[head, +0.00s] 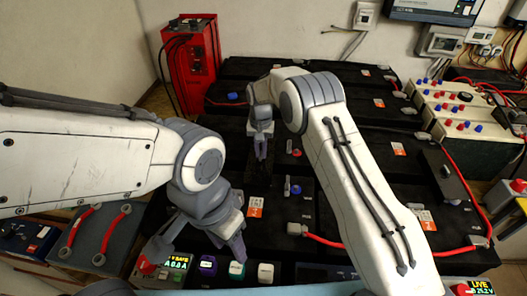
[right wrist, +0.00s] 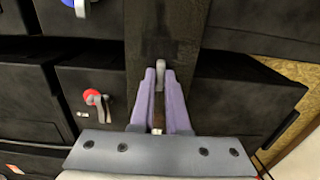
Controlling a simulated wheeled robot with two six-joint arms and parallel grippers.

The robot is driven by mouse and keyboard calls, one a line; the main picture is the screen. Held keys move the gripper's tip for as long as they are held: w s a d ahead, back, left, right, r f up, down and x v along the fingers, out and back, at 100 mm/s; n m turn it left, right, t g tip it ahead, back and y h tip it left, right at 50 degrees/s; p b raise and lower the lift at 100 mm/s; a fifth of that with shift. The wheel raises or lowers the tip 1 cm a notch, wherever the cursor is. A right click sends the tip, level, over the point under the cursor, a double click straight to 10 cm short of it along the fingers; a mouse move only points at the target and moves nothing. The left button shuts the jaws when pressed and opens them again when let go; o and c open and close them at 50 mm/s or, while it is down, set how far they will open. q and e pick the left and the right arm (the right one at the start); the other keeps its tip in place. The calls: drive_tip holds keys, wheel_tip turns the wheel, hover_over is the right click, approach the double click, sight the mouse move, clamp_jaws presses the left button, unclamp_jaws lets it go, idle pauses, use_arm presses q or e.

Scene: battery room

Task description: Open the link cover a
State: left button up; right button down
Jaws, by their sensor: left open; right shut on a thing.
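Link cover a appears as a long dark strip (right wrist: 165,30) over the black batteries in the right wrist view, with a small grey tab (right wrist: 161,66). In the head view the dark strip (head: 258,183) lies below my right gripper (head: 261,153). My right gripper, also in the right wrist view (right wrist: 161,82), is shut on the tab, its two lavender fingers on either side of it. The strip looks flat on the batteries; whether its edge is lifted I cannot tell. My left gripper (head: 230,245) is open and empty above the front of the batteries, apart from the cover.
A red unit (head: 190,58) stands at the back left. Red-handled cables lie on a grey mat (head: 85,240) at left. Several small coloured blocks and a display meter (head: 165,265) line the front. A beige terminal panel (head: 455,110) stands at right. A red cable (head: 340,243) crosses the batteries.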

sight(261, 155)
drive_tip(key=shift+r, duration=0.1)
drive_tip(key=c, duration=0.9)
unclamp_jaws()
wheel_tip(261, 155, up, 10)
drive_tip(key=shift+r, duration=0.2)
drive_tip(key=shift+d, duration=0.1)
